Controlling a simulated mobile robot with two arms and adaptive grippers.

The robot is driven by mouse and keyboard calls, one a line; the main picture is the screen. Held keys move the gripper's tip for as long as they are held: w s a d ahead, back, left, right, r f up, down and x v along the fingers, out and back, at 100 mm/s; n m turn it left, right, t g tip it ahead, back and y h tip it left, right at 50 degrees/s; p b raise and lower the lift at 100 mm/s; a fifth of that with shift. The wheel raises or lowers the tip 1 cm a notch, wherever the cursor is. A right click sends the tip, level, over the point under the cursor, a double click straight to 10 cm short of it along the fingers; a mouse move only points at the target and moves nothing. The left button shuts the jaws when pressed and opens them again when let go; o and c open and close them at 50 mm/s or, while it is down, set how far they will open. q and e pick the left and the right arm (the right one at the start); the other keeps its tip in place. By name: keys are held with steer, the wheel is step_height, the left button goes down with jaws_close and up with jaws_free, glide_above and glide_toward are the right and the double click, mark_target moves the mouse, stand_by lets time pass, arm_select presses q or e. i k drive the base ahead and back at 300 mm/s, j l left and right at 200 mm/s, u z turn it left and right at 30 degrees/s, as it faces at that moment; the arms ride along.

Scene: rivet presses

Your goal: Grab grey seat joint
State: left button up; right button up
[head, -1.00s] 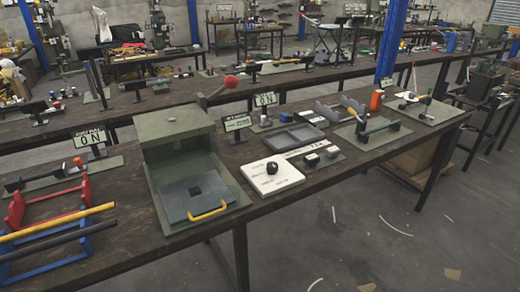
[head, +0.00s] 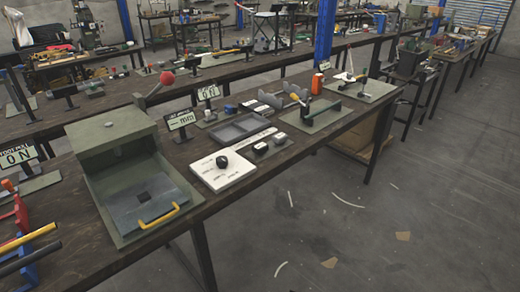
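Neither of my grippers is in the head view. I cannot tell for sure which part is the grey seat joint. Two small dark and grey blocks, the nearer one (head: 260,148) and the farther one (head: 279,138), sit on a thin plate at the middle of the near bench. A shallow grey tray (head: 213,136) lies just behind them. A white board (head: 229,180) with a black knob (head: 222,162) lies to the left of the blocks.
A grey-green box press (head: 104,137) with a yellow handle (head: 158,218) and red-ball lever (head: 168,77) stands left on the near bench (head: 240,194). Blue and red frames with bars are at far left. An orange bottle (head: 317,83) stands farther back. The floor at right is open.

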mark_target(278, 138)
steer(key=u, duration=0.2)
steer(key=i+l+u, duration=0.2)
steer(key=l+u, duration=0.25)
steer(key=i+l+u, duration=0.15)
steer(key=l+u, duration=0.15)
steer(key=u, duration=0.15)
